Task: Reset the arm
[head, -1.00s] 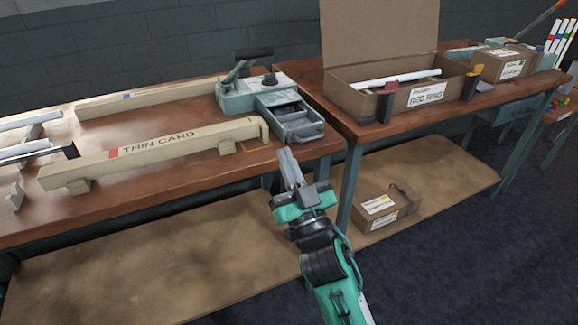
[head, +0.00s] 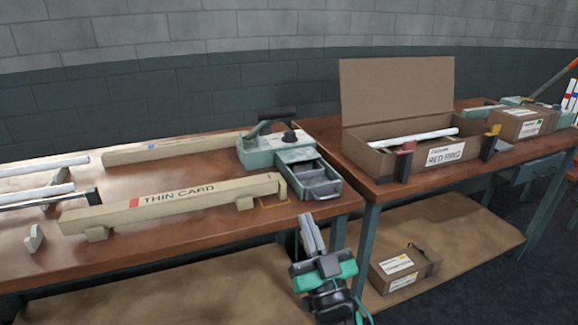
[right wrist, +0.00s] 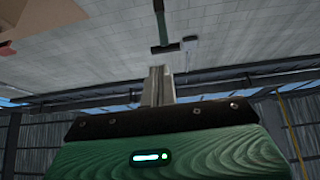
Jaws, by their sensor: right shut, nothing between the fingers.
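My right gripper (head: 312,236) is at the bottom middle of the head view, in front of the gap between the two benches. Its fingers point up and are shut, with nothing between them. In the right wrist view the closed fingers (right wrist: 158,86) point up toward the pale block wall. My left gripper is not in the head view.
The left bench (head: 130,236) holds a beam marked THIN CARD (head: 180,198) and a green device with an open drawer (head: 318,188). The right bench holds an open RED RING box (head: 375,153) with a white tube (head: 415,137). A small carton (head: 403,267) sits on the lower shelf.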

